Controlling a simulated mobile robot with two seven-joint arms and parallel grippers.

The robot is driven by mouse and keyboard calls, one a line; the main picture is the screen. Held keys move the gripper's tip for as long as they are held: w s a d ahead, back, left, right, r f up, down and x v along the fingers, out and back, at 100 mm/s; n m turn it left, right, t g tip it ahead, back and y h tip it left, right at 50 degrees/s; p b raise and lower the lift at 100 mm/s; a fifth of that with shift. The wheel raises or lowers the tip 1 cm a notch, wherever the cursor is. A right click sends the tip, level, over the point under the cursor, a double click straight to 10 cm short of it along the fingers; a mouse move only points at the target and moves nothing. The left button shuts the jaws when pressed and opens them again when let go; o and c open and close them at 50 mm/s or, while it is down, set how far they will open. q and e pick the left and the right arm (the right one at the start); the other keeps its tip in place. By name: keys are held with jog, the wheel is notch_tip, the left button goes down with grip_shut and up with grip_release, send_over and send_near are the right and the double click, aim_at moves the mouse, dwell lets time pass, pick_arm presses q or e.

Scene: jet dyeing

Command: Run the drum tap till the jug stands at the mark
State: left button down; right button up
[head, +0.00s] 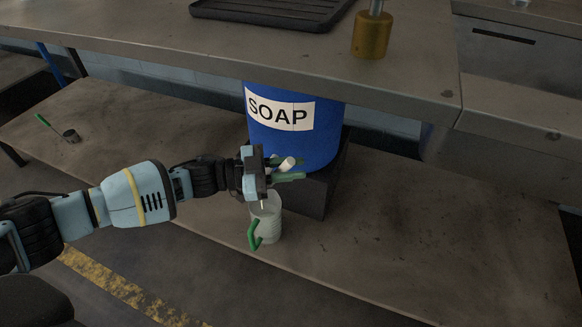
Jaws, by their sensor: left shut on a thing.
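The blue drum (320,150) with a white SOAP label stands on a dark block (318,198) on the lower shelf. My left gripper (287,170) is at the drum's lower front, shut on the pale tap (288,163), which shows between its green fingers. The rest of the tap is hidden behind the gripper. A clear jug (268,222) with a green handle (254,236) stands upright just below. The gripper partly covers its top. The level in it and its mark are too small to tell. My right gripper is not in view.
The upper bench (400,80) overhangs the drum and holds a black tray (270,12) and a brass cylinder (371,36). The shelf right of the block is clear.

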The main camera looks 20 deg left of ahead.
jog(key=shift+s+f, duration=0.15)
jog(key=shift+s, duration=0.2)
